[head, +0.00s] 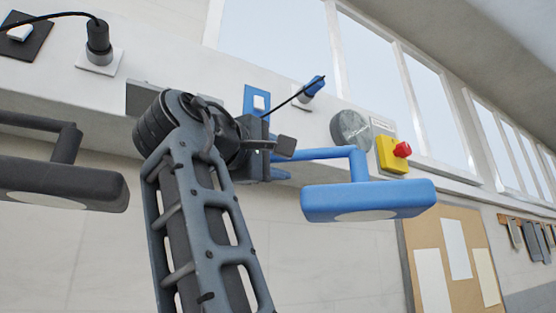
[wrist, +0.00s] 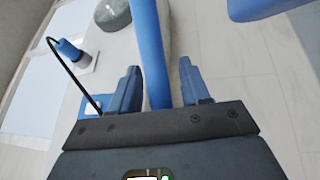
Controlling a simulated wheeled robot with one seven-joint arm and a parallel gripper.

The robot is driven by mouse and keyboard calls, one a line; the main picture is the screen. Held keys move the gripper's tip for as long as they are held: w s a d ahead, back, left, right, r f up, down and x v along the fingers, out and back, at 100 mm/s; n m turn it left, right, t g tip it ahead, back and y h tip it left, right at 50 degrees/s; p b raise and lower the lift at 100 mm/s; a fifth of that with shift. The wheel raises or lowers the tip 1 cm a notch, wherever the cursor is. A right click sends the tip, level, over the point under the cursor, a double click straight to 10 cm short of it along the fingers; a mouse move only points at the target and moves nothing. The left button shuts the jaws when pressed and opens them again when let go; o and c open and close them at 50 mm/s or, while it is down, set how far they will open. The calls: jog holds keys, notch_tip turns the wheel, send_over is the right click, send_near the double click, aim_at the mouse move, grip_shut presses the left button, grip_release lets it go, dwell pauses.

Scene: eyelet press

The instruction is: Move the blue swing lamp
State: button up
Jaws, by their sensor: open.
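The blue swing lamp (head: 368,200) hangs from the wall-mounted rail in the head view, its flat head right of my gripper and its arm running left behind it. My gripper (head: 272,158) is at the left end of the lamp's arm, and my own arm hides part of the mount. In the wrist view, the lamp's blue arm (wrist: 154,45) runs between the two open fingers of my gripper (wrist: 159,75), with gaps visible beside it. Part of the lamp head shows at the top right there.
A dark grey swing lamp (head: 60,185) hangs at the left. Along the rail are a blue switch (head: 257,100), a blue plug (head: 313,87) with a black cable, a grey round disc (head: 350,129) and a yellow box with a red button (head: 393,153). A corkboard (head: 452,255) is lower right.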

jog(key=shift+c, duration=0.4)
grip_shut()
